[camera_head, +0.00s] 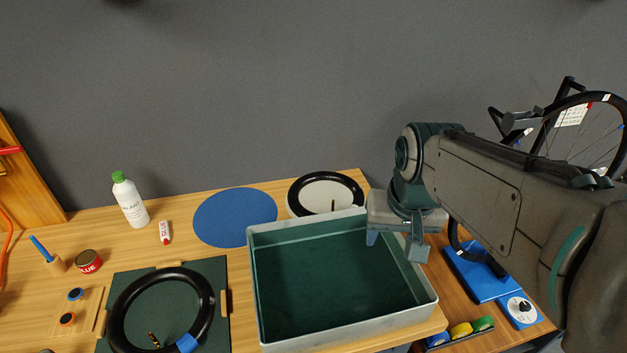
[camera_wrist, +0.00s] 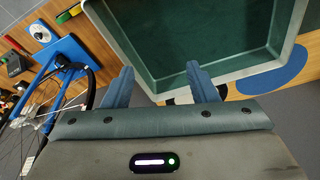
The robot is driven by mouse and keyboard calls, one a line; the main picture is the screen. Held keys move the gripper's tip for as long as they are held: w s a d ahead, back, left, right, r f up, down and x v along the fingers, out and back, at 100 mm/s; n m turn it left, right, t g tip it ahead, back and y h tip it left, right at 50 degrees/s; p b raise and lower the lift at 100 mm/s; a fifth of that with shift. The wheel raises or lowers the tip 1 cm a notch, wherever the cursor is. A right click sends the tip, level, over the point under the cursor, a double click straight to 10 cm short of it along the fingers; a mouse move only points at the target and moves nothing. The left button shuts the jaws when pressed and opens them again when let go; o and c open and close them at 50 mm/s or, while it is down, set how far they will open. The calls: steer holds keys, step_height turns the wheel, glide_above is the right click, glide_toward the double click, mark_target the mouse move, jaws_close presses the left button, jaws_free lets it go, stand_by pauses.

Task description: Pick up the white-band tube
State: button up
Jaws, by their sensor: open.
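A black ring-shaped tube (camera_head: 326,177) lies on a round white mat (camera_head: 315,196) at the back of the table, behind the green tray. I cannot make out a white band on it, and its right side is close to my gripper in the picture. A second black tube (camera_head: 118,309) lies on a dark green mat at front left; it has a blue band (camera_head: 187,343). My gripper (camera_head: 395,243) is open and empty, pointing down above the tray's right rear corner. Its two spread fingers also show in the wrist view (camera_wrist: 160,85).
A deep green tray (camera_head: 253,292) with a pale rim fills the middle. A bicycle wheel (camera_head: 580,140) and blue stand base (camera_head: 485,272) are right.

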steer(key=w+r+m+g, duration=0.1)
steer(key=w+m+g, duration=0.15)
steer(key=w, duration=1.35)
steer(key=m+p, duration=0.2)
steer(key=m, duration=0.1)
glide_above(358, 203)
step_height(358, 203, down, 14)
steer(key=shift+f+p, duration=0.6)
steer(key=shift+f, duration=2)
jaws_close()
steer(key=shift+r+b, duration=0.15)
steer(key=shift+b, duration=0.15)
